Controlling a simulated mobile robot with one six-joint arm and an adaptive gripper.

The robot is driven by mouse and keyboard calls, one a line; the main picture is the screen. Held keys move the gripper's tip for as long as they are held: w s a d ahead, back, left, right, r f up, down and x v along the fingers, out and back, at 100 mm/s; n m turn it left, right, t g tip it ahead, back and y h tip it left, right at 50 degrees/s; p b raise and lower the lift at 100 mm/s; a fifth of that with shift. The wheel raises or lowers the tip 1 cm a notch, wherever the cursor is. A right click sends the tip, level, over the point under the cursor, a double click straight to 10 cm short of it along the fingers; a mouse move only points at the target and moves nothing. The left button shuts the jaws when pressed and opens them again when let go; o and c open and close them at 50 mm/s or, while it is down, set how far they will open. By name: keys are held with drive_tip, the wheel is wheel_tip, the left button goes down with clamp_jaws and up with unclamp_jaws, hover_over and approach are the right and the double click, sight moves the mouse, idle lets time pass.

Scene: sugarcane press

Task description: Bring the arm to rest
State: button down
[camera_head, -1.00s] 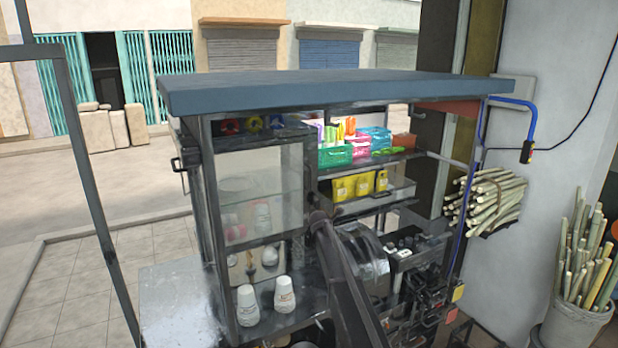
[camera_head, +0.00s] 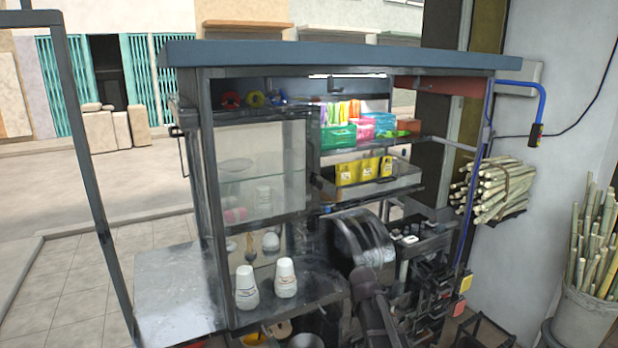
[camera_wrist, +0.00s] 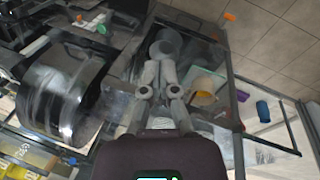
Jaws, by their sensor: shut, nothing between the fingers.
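My gripper (camera_wrist: 162,62) shows in the middle of the wrist view, its grey fingers drawn together with nothing between them. Past the fingertips is a grey round vessel (camera_wrist: 167,42); I cannot tell how far apart they are. In the head view my dark arm (camera_head: 370,300) is low in front of the cart, right of its counter. The gripper's tips cannot be made out there. The cart (camera_head: 340,54) has a blue-grey roof and glass shelves. A dark rounded press housing (camera_head: 357,243) stands behind my arm.
Two white cup stacks (camera_head: 246,288) stand on the cart's counter. Yellow packs (camera_head: 364,171) and coloured bins (camera_head: 338,136) fill the upper shelves. Cane bundles (camera_head: 494,190) hang on the right wall, with more cane in a bucket (camera_head: 585,315). Open paving lies at left.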

drive_tip(key=s+f+m+g+b, duration=0.1)
drive_tip(key=s+f+m+b, duration=0.1)
drive_tip(key=s, duration=0.7)
drive_tip(key=s+f+m+g+y+b, duration=0.1)
drive_tip(key=s+f+m+b, duration=0.2)
drive_tip(key=s+f+m, duration=0.2)
drive_tip(key=s+m, duration=0.2)
drive_tip(key=s, duration=0.1)
drive_tip(key=shift+s+d+y, duration=0.2)
drive_tip(key=shift+s+y, duration=0.1)
drive_tip(key=shift+s, duration=0.1)
